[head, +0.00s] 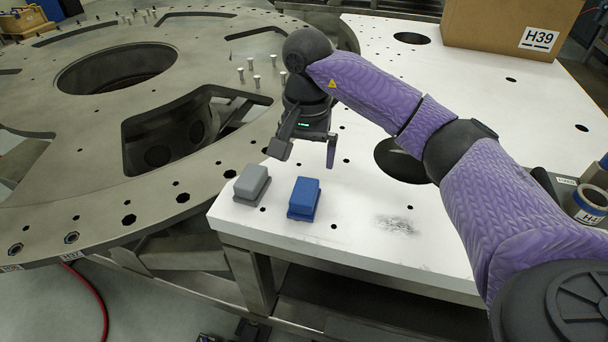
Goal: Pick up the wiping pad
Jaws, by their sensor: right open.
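Two small pad-like blocks lie near the front left corner of the white plate. One is blue (304,198) on a darker blue base. The other is grey (251,183) and lies to its left, apart from it. I cannot tell from the picture which one is the wiping pad. My right gripper (305,153) is open, with its fingers pointing down and nothing between them. It is above and a little behind the two blocks, touching neither. My left gripper is not in view.
The white plate (350,247) has round holes and a dark smudge (395,225) right of the blue block. The large metal turret plate (60,150), with big openings and upright pins, adjoins on the left. A cardboard box (490,28) marked H39 stands at the back. A tape roll (588,205) is at right.

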